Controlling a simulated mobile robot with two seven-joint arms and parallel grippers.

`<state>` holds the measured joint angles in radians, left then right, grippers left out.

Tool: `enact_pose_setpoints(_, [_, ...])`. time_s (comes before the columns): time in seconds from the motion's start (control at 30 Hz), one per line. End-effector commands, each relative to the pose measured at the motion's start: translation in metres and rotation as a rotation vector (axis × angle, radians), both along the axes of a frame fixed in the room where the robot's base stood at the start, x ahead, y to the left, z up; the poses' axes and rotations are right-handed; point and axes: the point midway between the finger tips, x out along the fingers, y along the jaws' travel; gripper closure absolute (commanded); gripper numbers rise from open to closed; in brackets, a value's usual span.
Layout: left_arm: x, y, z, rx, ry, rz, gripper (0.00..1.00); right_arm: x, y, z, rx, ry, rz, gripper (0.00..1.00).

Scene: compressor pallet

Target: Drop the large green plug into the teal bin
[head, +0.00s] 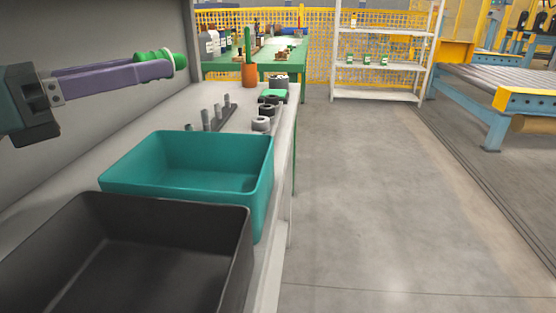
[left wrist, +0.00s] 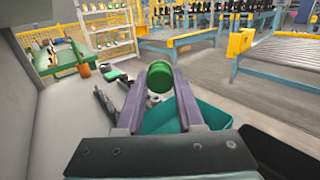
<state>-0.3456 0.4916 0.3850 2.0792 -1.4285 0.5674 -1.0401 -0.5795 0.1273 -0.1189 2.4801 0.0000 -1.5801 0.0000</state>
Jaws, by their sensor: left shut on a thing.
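The large green plug (head: 168,59) is held between the purple fingers of my left gripper (head: 165,65), above the bench at the upper left of the head view. In the left wrist view the plug (left wrist: 160,76) shows its round green end between the fingertips. The teal bin (head: 192,165) stands on the bench, empty inside as far as I see, lower than the gripper and nearer to me. In the left wrist view the teal bin (left wrist: 213,117) is partly hidden behind the fingers, to their right. My right gripper is not in view.
A black bin (head: 215,245) stands in front of the teal bin. Behind it are a rack with upright grey pegs (head: 213,118), several ring-shaped parts (head: 262,123) and an orange cup (head: 249,75). A grey wall runs along the left. The floor (head: 370,190) to the right is clear.

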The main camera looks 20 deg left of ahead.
Motion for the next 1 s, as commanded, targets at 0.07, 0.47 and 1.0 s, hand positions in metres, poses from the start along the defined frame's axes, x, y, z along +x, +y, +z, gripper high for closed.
enact_pose_setpoints(0.07, [0.000, -0.001, -0.018, 0.000, 0.001, -0.003, 1.00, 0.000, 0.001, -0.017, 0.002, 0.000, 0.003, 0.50])
enact_pose_setpoints(0.47, [-0.001, -0.003, -0.045, 0.005, 0.002, -0.008, 1.00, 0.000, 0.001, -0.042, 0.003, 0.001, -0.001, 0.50])
enact_pose_setpoints(1.0, [-0.001, -0.003, -0.044, 0.006, 0.003, -0.009, 0.28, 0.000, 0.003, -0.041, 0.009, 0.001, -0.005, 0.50])
